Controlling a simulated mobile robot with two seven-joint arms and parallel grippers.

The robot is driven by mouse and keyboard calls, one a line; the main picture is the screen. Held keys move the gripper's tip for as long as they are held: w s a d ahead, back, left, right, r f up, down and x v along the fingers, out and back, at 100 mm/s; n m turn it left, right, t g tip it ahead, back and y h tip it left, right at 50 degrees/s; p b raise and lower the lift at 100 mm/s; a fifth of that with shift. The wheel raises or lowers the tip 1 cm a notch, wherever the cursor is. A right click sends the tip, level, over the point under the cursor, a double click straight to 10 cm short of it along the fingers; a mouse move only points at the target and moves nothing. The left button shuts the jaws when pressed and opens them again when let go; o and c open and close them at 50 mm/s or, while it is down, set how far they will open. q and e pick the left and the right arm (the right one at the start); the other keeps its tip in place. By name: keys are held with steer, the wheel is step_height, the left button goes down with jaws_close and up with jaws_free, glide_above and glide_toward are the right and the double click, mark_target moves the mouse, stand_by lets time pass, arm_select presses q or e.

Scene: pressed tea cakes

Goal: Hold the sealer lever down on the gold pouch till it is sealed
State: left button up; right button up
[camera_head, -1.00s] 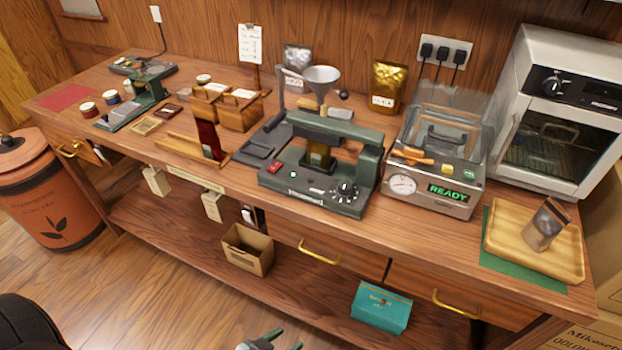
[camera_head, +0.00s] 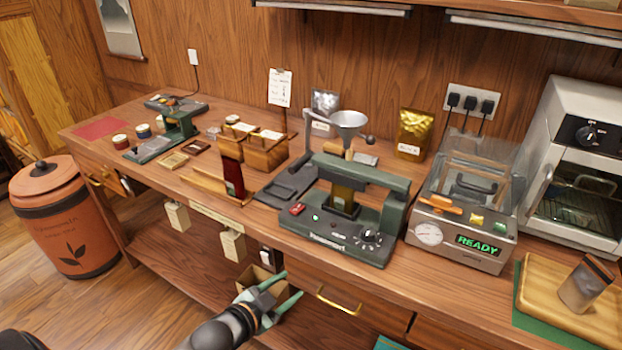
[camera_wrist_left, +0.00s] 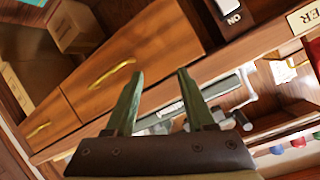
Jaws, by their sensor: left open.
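The sealer (camera_head: 335,245) is a dark green bench machine with a red switch, a small green light and a dial. Its thick green lever (camera_head: 360,174) spans the top; I cannot tell if it presses on anything. A gold pouch (camera_head: 343,196) stands upright in the sealer under the lever, partly hidden. My left gripper (camera_head: 292,284) is open and empty, in front of the bench and below the sealer, clear of the lever. In the left wrist view its two green fingers (camera_wrist_left: 160,75) are apart, with drawer fronts behind them. My right gripper is not in view.
Another gold pouch (camera_head: 416,134) stands against the wall behind. A vacuum machine (camera_head: 462,245) reading READY is right of the sealer, and a funnel (camera_head: 349,122) is behind it. A wooden rack (camera_head: 205,186) is to the left. The drawer handle (camera_head: 338,302) juts out near my gripper.

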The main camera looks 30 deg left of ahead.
arm_select(q)
steer(key=w+a+r+m+t+b, duration=0.1)
steer(key=w+a+r+m, duration=0.15)
steer(key=r, duration=0.35)
steer(key=w+a+r+m+t, duration=0.1)
steer(key=w+a+r+t, duration=0.15)
steer(key=w+r, duration=0.2)
steer(key=m+t, duration=0.1)
steer(key=m, duration=0.1)
glide_toward(307, 157)
steer(key=shift+s+a+f+n+y+b, duration=0.1)
steer(key=shift+s+f+n+y+b, duration=0.1)
steer(key=shift+s, duration=0.4)
steer(key=shift+s+a+f+n+y+b, duration=0.15)
steer(key=shift+s+f, duration=0.1)
steer(key=shift+s, duration=0.35)
steer(key=shift+w+r, duration=0.15)
steer(key=shift+w, duration=0.45)
steer(key=w, duration=1.1)
steer(key=shift+w+d+p, duration=0.1)
steer(key=shift+d+p, duration=0.2)
steer(key=shift+p, duration=0.05)
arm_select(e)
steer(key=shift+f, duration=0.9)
arm_select(q)
jaws_close()
